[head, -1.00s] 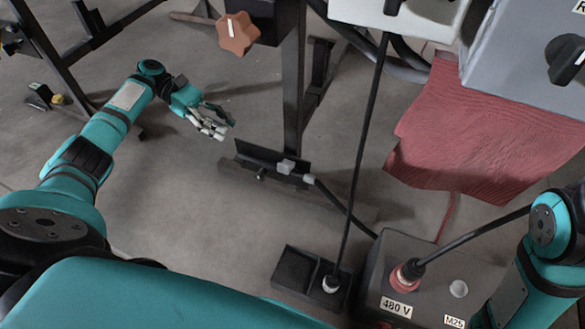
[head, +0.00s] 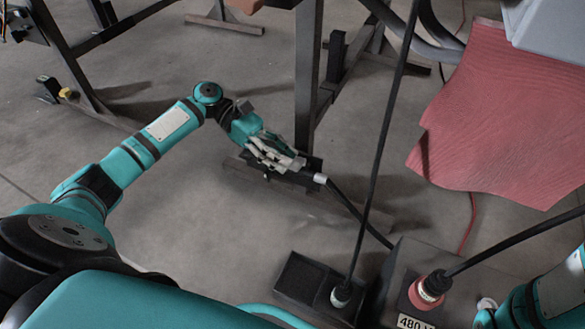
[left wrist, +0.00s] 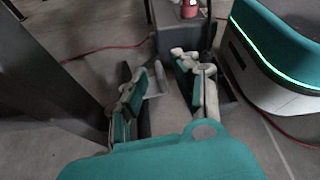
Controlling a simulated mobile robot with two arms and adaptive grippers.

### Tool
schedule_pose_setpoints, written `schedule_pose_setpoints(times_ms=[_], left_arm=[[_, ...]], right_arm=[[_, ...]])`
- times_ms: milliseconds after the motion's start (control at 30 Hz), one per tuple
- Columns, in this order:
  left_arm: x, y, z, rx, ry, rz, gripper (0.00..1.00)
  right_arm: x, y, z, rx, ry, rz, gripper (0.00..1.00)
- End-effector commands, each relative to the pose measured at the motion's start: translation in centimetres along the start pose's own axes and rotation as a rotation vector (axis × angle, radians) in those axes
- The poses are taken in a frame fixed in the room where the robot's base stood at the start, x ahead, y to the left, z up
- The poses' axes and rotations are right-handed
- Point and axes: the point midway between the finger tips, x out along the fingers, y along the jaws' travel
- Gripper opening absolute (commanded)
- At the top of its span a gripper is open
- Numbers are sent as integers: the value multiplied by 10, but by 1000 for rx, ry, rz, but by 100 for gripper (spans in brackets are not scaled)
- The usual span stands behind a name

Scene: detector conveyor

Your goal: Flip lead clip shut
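The lead clip, a dark bracket (head: 314,164) low on the stand, is partly hidden behind my left gripper (head: 292,163) in the head view. A black lead (head: 350,206) with a pale end fitting (head: 320,178) leaves its right side. My left gripper is at the clip, its fingers over the clip's grey upper part. In the left wrist view, the fingers of my left gripper (left wrist: 165,80) stand apart, with a light grey piece between them. Contact with that piece cannot be made out. My right arm shows at the lower right of the head view, its gripper out of frame.
A grey box (head: 405,262) with a red connector (head: 428,290) and a black open tray (head: 295,272) stand at the front. A red mat (head: 500,120) hangs at the right. Stand legs (head: 308,75) rise behind the clip.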

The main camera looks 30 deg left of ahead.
Motion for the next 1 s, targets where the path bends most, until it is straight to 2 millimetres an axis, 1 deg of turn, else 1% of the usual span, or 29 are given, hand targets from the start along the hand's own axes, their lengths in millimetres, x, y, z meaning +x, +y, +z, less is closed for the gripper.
schedule_pose_setpoints(times_ms=[33,200,533,567,767,800,1000], left_arm=[[9,0,-4,2,1,-2,31],[23,1,-1,1,1,0,31],[26,0,1,0,0,1,31],[26,0,1,0,0,1,28],[25,0,0,0,0,1,2],[25,0,0,0,0,1,0],[25,0,0,0,0,1,0]], right_arm=[[-8,-2,-3,0,0,0,31],[-14,-3,-5,0,0,0,31],[-14,-3,-5,0,1,-1,31],[-14,-3,-5,0,1,-1,31],[-14,-3,-5,0,1,-1,31],[-14,-3,-5,0,1,-1,31],[-14,-3,-5,0,0,-1,31]])
